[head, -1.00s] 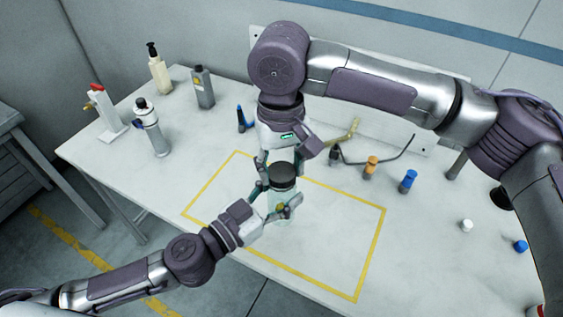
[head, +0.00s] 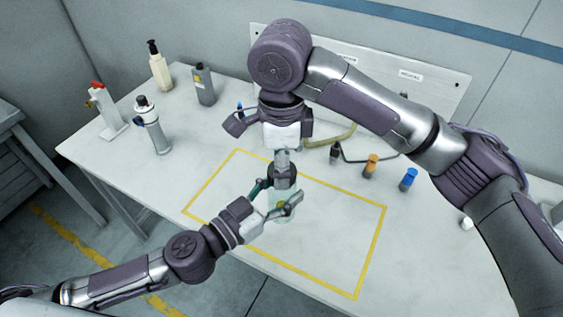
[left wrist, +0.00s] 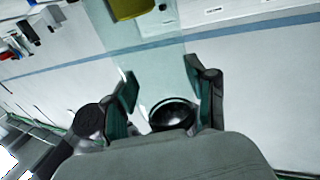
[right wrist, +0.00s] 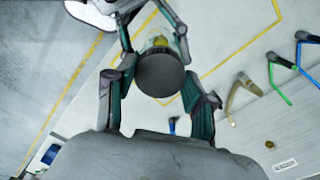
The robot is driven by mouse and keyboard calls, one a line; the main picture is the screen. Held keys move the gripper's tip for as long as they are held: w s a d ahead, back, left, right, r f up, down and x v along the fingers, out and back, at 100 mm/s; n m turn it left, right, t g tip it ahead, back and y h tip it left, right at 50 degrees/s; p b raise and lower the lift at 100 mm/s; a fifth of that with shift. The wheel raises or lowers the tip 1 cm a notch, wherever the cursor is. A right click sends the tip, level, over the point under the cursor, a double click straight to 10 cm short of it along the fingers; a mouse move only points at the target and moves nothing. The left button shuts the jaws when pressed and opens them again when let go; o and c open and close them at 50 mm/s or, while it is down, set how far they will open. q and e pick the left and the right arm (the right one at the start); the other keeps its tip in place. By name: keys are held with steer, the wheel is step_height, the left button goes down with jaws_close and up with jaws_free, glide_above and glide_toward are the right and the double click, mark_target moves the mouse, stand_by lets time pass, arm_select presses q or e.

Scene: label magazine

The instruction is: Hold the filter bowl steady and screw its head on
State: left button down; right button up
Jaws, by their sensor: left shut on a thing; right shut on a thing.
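The filter bowl (head: 285,212) is a clear, greenish cylinder standing upright inside the yellow outline. My left gripper (head: 278,196) is shut around it from the left. The black filter head (head: 285,178) sits on top of the bowl; whether its thread is engaged cannot be seen. My right gripper (head: 283,160) comes down from above and is shut on the head. In the right wrist view the round black head (right wrist: 160,74) lies between its fingers, with a yellow part visible in the bowl behind. The left wrist view shows the clear bowl (left wrist: 155,62) between the left fingers.
A pump bottle (head: 160,70), a grey bottle (head: 204,86), a red-topped white item (head: 106,112) and a silver canister (head: 152,127) stand at the left. Orange (head: 371,164) and blue (head: 409,179) capped items stand at the right. The outline's front right is clear.

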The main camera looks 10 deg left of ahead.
steer(key=shift+m, duration=0.7)
steer(key=o, duration=0.7)
steer(key=shift+o, duration=0.2)
steer(key=shift+c, duration=0.4)
